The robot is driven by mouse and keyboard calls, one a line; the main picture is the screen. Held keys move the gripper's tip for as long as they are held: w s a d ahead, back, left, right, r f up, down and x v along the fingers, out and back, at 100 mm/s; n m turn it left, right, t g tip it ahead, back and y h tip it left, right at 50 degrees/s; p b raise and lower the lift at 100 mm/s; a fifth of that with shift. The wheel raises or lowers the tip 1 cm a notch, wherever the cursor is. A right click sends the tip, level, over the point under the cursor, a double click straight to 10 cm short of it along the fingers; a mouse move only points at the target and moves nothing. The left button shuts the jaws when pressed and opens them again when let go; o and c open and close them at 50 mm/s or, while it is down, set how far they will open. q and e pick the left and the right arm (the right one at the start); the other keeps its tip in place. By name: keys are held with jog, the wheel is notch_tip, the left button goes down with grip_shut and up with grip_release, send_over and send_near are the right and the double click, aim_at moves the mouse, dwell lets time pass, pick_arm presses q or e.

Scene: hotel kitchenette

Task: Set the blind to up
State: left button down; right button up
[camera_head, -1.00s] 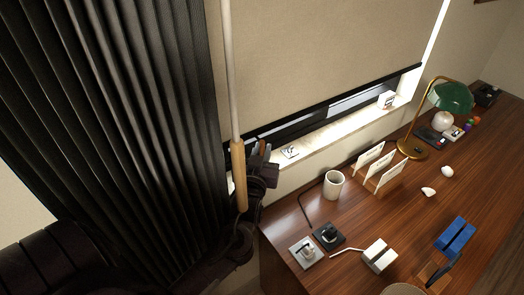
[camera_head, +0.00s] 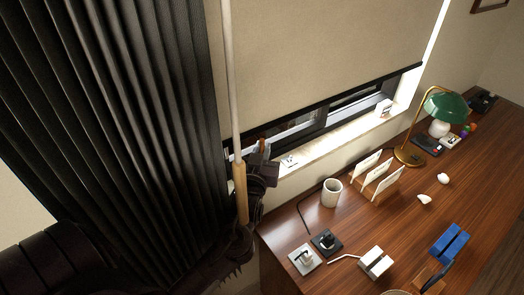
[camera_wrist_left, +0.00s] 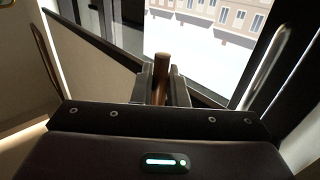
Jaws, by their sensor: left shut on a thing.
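The beige roller blind (camera_head: 320,45) covers most of the window. Its black bottom bar (camera_head: 345,90) hangs a little above the sill, leaving a strip of glass below it. My left gripper (camera_head: 262,147) is at the lower left corner of the blind, by the bar's left end. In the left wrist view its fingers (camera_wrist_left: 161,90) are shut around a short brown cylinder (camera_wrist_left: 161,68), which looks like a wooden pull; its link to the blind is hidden. My right gripper is in neither view.
A pale wand with a wooden handle (camera_head: 240,190) hangs in front of my left gripper; I cannot tell if they touch. A dark pleated curtain (camera_head: 110,120) is at left. The desk (camera_head: 300,225) below carries a mug (camera_head: 331,192), a card rack (camera_head: 375,182) and a green lamp (camera_head: 445,106).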

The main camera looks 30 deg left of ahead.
pick_arm(q)
jog(key=c, duration=1.5)
grip_release()
jog(key=b+v, duration=0.3)
jog(key=v, duration=0.4)
jog(key=shift+s, duration=0.3)
jog(key=shift+d, duration=0.1)
jog(key=shift+c, duration=0.2)
